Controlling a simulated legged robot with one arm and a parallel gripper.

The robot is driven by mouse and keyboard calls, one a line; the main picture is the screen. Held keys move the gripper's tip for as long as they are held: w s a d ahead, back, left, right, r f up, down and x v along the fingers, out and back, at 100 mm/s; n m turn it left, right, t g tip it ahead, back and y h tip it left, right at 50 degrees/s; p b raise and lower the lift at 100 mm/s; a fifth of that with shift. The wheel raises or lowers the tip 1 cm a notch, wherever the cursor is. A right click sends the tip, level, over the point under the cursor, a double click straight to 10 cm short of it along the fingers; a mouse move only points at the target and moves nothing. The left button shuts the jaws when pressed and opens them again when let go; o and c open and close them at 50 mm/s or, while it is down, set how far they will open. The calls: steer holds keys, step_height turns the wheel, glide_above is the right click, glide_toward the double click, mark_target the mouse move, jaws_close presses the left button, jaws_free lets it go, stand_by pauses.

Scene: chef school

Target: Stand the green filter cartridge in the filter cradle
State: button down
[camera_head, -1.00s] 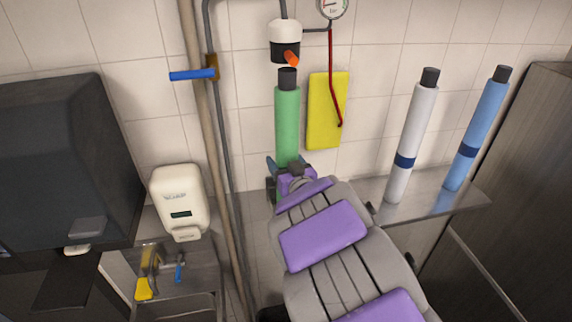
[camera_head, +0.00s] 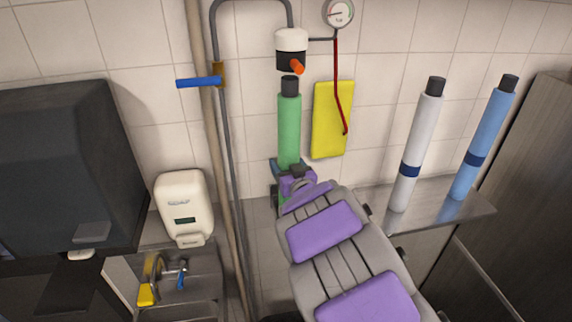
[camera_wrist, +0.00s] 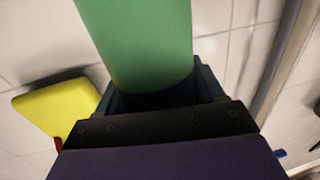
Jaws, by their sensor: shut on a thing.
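The green filter cartridge (camera_head: 289,131) stands upright with its black cap at the top, in front of the tiled wall. My gripper (camera_head: 288,168) is shut on its lower part. In the wrist view the green cartridge (camera_wrist: 140,45) rises from between the dark jaws (camera_wrist: 160,98). A white and black filter head (camera_head: 291,48) with an orange lever is on the wall just above the cap; a small gap seems to lie between them.
A white cartridge (camera_head: 417,145) and a blue cartridge (camera_head: 485,137) stand on a metal shelf (camera_head: 440,200) to the right. A yellow cloth or panel (camera_head: 332,119) and red tube hang beside the green cartridge. Pipes with a blue lever (camera_head: 199,82), a soap dispenser (camera_head: 184,207) and a sink (camera_head: 180,290) are to the left.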

stand_by(0.3)
steer(key=shift+c, duration=0.2)
jaws_free()
steer(key=b+v, duration=1.5)
steer(key=v, duration=0.2)
steer(key=shift+d, duration=0.2)
steer(key=shift+s, duration=0.1)
stand_by(0.5)
